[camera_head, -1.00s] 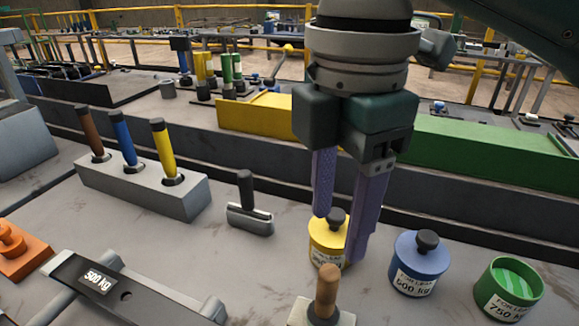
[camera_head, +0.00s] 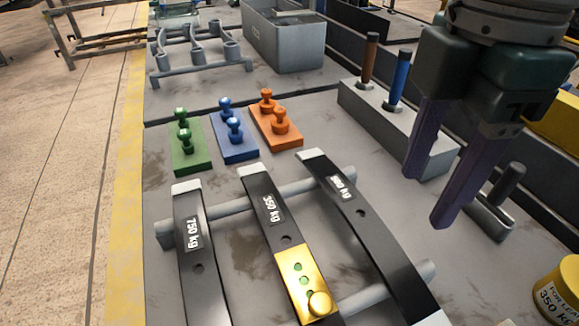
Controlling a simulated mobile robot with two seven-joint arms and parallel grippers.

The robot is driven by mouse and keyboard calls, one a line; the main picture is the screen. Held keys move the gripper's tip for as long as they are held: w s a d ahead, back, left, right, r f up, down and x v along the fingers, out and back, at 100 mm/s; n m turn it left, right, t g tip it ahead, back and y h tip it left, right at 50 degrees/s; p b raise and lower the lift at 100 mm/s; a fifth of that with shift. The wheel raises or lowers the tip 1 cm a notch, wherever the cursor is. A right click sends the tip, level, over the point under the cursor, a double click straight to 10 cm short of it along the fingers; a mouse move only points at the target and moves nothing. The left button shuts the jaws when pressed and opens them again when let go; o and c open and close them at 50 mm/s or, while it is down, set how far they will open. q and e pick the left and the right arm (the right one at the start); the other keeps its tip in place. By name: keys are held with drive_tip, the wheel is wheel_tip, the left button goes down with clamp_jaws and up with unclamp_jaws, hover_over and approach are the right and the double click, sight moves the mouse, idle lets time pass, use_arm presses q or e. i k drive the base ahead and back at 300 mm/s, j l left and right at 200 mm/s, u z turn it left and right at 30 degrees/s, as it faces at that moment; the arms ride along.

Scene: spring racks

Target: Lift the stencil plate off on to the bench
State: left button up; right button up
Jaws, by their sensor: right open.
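The stencil plate (camera_head: 291,269) is a gold plate with a round knob, lying on the middle dark leaf spring (camera_head: 268,212) near the bottom of the picture. Green spots show in its holes. My right gripper (camera_head: 428,198) hangs at the upper right with its two purple fingers apart and nothing between them. It is well to the right of the plate and above it, in front of the grey block with the brushes. My left gripper is not in view.
Leaf springs marked 750 kg (camera_head: 190,240) and one with a hard-to-read label (camera_head: 363,216) flank the middle one on a grey rack (camera_head: 232,222). Green (camera_head: 187,155), blue (camera_head: 233,146) and orange (camera_head: 275,133) knobbed plates lie behind. Bare bench shows between.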

sight(321, 303)
drive_tip(key=k+j+u, duration=0.15)
drive_tip(key=u, duration=0.2)
drive_tip(key=k+j+u, duration=0.2)
drive_tip(key=u, duration=0.2)
